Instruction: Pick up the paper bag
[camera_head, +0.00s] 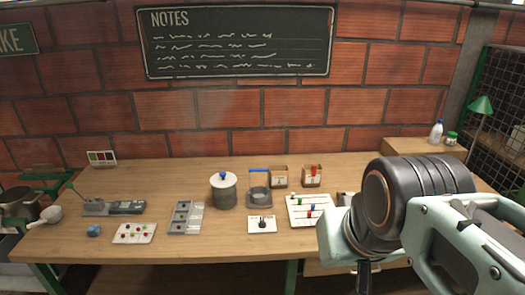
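Two small brown paper containers stand upright side by side toward the back middle of the wooden table. The left one (279,175) has an open-looking top. The right one (312,177) has a red mark at its top. Either could be the paper bag; they are too small to tell apart surely. My arm fills the lower right, and its end points down near the table's front edge. A thin dark part (364,277) shows below it, perhaps my gripper. Its fingers cannot be made out, and it is well apart from both containers.
A lidded grey jar (224,192) and a blue-handled container (259,190) stand left of the brown containers. A white board with coloured pieces (310,210) lies in front of them. A black device on a white card (262,224) lies nearby. My arm covers the table's right part.

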